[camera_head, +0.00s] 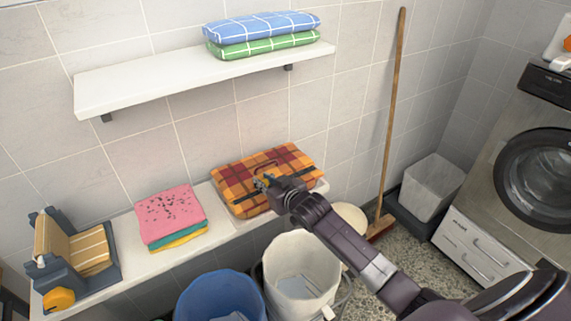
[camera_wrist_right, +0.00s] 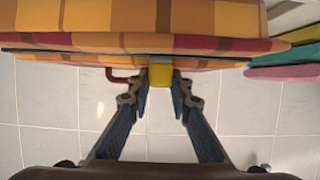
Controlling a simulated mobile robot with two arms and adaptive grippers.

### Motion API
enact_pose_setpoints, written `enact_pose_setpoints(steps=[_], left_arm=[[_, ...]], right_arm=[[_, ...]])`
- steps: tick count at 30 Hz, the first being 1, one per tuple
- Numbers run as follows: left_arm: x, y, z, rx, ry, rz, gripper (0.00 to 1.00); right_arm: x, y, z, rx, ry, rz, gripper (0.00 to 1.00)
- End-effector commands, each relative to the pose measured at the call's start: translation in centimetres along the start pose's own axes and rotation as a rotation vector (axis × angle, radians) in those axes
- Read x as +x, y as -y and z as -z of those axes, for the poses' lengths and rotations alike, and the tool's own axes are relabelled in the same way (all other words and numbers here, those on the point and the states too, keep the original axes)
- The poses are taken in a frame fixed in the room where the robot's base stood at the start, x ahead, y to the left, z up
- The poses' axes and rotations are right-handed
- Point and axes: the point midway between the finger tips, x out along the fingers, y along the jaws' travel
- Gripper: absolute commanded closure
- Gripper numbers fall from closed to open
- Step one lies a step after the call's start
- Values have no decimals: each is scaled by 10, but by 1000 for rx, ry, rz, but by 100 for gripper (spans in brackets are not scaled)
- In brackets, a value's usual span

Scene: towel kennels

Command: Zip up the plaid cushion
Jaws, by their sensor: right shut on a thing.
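My right gripper (camera_head: 262,183) is at the cushion's front side. In the wrist view its fingers (camera_wrist_right: 160,88) are shut on a yellow zip pull (camera_wrist_right: 160,76) at that seam. How far the zip is closed cannot be told. My left gripper is not in view.
Folded pink, teal and yellow towels (camera_head: 170,213) lie left of the cushion. A grey-blue device (camera_head: 108,250) with a striped cloth stands farther left. A blue bucket (camera_head: 215,295) and a white bucket (camera_head: 300,265) stand below the ledge (camera_head: 225,233). A broom (camera_head: 392,110) leans on the wall.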

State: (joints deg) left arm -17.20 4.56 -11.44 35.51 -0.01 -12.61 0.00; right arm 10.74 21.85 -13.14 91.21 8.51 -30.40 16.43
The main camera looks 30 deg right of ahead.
Motion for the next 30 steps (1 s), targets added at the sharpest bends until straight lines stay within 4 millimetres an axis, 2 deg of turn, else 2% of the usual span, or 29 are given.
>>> enact_pose_setpoints(steps=[1,6,12,18,27,28,30], left_arm=[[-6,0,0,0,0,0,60],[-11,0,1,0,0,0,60],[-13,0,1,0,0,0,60],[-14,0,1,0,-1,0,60],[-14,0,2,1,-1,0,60],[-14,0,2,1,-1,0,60],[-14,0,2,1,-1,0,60]], right_arm=[[-1,16,3,6,-1,4,100],[0,50,2,3,-2,2,100],[0,73,2,0,-3,1,100],[0,81,1,-2,-3,0,100],[0,82,1,-1,-3,2,100],[0,82,1,-1,-3,2,79],[0,82,1,-1,-3,1,72]])
